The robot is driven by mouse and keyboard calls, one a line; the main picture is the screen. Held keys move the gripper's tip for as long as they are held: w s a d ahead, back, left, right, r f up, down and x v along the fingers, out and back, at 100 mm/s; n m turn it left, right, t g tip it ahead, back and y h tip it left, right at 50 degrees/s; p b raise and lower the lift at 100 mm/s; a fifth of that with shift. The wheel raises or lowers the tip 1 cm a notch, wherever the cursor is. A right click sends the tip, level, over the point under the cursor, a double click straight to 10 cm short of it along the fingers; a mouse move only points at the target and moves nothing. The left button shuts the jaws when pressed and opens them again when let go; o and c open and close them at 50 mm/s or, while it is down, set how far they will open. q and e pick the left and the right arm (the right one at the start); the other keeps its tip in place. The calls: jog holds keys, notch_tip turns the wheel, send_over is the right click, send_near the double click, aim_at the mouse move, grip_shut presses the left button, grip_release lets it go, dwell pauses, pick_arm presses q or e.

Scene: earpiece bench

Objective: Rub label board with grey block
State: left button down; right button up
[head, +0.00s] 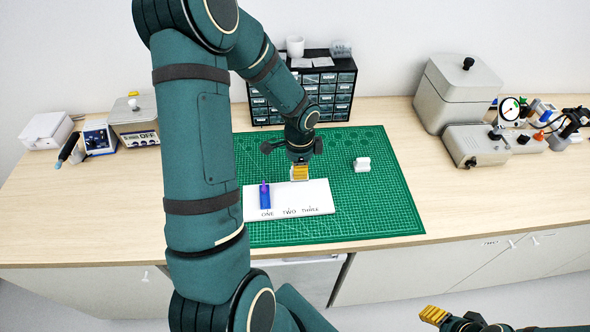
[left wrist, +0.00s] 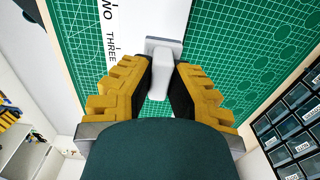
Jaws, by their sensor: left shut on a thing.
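The white label board (head: 290,200) lies on the green cutting mat and carries the words ONE, TWO and THREE along its front edge. It also shows at the top of the left wrist view (left wrist: 150,18). My left gripper (head: 299,174) is over the board's back right part, pointing down. It is shut on the grey block (left wrist: 163,62), whose light stem sits between the yellow fingers with a flat grey part beyond. I cannot tell whether the block touches the board. My right gripper (head: 433,315) is at the bottom right, away from the bench; its opening is unclear.
A blue piece with a purple top (head: 265,196) is on the board above ONE. A small white piece (head: 362,164) sits on the mat (head: 385,205) to the right. A black drawer cabinet (head: 330,95) stands behind. Grey equipment (head: 458,95) stands at the right. The mat's right side is mostly clear.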

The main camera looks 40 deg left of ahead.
pick_arm(q)
jog(key=shift+d+r+p, duration=0.1)
jog(key=shift+r+p, duration=0.3)
jog(key=shift+r, duration=0.6)
